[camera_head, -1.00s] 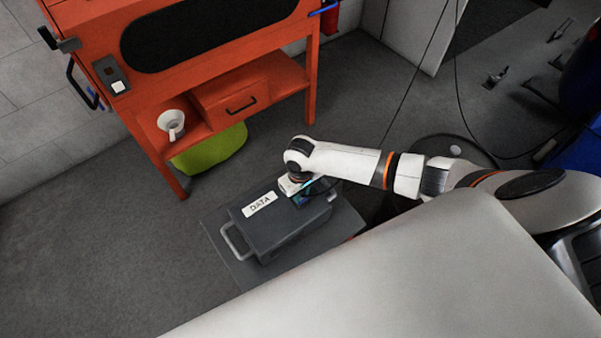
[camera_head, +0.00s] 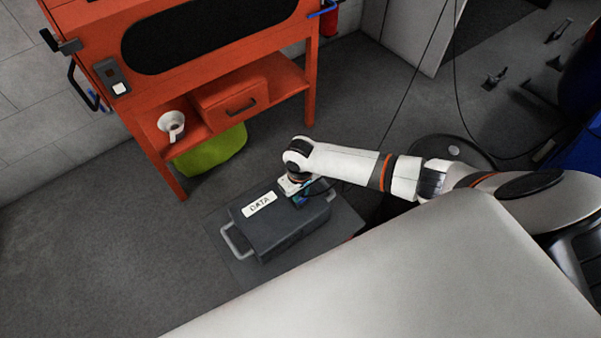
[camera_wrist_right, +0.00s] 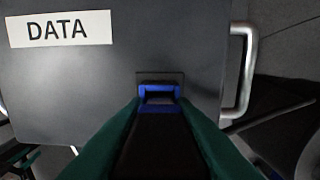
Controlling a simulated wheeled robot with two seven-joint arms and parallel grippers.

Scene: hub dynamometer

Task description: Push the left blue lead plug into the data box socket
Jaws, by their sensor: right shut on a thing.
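The dark grey data box (camera_head: 280,228) with a white DATA label (camera_head: 260,204) sits on a flat dark plate on the floor. My right gripper (camera_head: 301,199) points down at the box top, right of the label. In the right wrist view its green fingers (camera_wrist_right: 160,104) are shut on the blue lead plug (camera_wrist_right: 158,95). The plug's front end lies at the dark-rimmed socket (camera_wrist_right: 160,77) on the box top. How deep it sits cannot be told.
A metal handle (camera_head: 234,244) stands out from the box's left side. A pale surface fills the front. Grey floor lies open at the left.

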